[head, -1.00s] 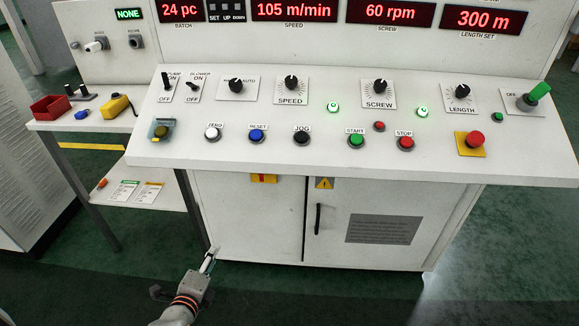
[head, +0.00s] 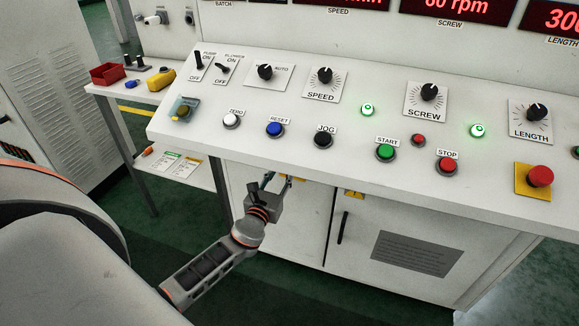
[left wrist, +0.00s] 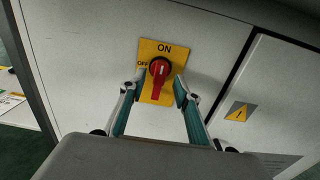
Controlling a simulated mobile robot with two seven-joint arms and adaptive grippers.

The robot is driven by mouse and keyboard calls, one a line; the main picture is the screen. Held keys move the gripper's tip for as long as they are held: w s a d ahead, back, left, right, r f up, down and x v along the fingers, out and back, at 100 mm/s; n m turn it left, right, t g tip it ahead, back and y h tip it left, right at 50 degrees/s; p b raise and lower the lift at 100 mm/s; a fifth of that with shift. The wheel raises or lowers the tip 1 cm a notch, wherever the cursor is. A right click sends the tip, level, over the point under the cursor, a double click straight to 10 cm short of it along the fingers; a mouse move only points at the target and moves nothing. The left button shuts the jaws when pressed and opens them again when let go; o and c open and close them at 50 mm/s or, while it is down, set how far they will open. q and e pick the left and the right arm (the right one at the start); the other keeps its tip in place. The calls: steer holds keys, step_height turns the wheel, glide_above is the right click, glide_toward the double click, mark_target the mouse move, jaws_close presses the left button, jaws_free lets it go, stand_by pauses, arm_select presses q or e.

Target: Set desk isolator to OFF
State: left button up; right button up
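The desk isolator is a red rotary handle (left wrist: 158,72) on a yellow plate (left wrist: 149,92), on the white cabinet front under the desk. The plate reads ON at the top and OFF at the left. The handle stands nearly vertical, in line with ON, its long grip pointing down. My left gripper (left wrist: 156,88) is open, with one finger on each side of the handle's lower part; I cannot tell whether either touches it. In the head view my left gripper (head: 271,184) is at the cabinet front below the desk edge and largely hides the isolator. My right gripper is not in view.
The sloped desk (head: 330,165) overhangs the cabinet just above my left gripper. A yellow warning label (left wrist: 239,112) and a door seam are to the right of the isolator. A side table (head: 112,92) with a red bin (head: 107,74) stands at the left.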

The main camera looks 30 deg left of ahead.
arm_select(q)
steer(key=shift+x, duration=2.15)
steer(key=shift+d, duration=0.1)
jaws_close()
steer(key=shift+a+f+n+b, duration=0.1)
steer(key=shift+n+b, duration=0.8)
steer(key=shift+n, duration=3.6)
steer(key=shift+a+f+n+b, duration=0.15)
steer(key=shift+n+b, duration=0.75)
steer(key=shift+n, duration=3.6)
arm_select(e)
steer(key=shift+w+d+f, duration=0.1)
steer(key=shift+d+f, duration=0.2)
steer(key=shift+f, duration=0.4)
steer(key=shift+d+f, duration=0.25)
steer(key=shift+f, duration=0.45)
